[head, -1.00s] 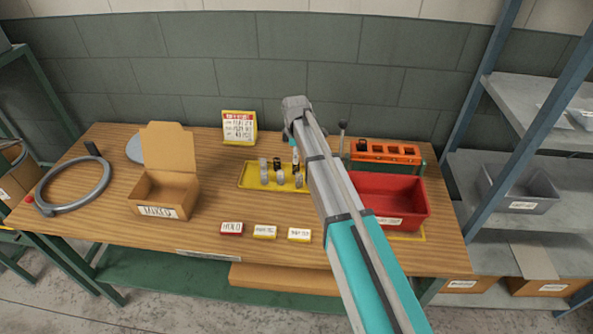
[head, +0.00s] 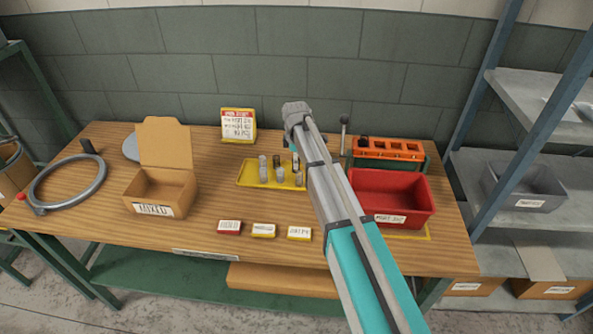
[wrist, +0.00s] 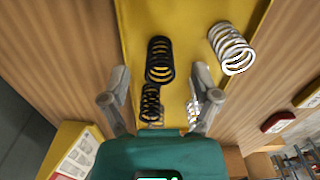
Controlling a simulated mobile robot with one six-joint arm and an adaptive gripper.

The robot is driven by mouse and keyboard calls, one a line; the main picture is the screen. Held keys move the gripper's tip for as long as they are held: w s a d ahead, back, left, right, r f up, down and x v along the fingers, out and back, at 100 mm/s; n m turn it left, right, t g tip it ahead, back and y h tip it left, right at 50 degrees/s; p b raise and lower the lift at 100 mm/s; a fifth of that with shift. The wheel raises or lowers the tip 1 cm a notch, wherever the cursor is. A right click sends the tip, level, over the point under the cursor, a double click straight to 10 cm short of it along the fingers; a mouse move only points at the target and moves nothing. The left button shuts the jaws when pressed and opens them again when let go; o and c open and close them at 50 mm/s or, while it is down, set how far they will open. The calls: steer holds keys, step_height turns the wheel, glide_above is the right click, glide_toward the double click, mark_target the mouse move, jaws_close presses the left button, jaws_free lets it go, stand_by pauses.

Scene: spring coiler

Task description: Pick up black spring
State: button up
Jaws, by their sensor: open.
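A black spring (wrist: 159,60) stands on the yellow tray (wrist: 190,15), seen from above in the wrist view. A second black coil (wrist: 151,103) shows just below it, close to my left finger. My gripper (wrist: 162,74) is open and empty, its fingertips on either side of the upper black spring with gaps between. In the head view my gripper (head: 295,162) is over the tray (head: 250,183), partly hidden by my arm. One black spring (head: 276,160) shows left of it, among silver springs.
A silver spring (wrist: 232,48) stands right of my right finger; another silver coil (wrist: 193,110) is beside that finger's inner side. A red bin (head: 405,195) and an orange rack (head: 385,148) are to the right. An open cardboard box (head: 160,190) is left.

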steer(key=shift+f+b, duration=0.3)
steer(key=shift+f, duration=0.3)
jaws_close()
stand_by(0.4)
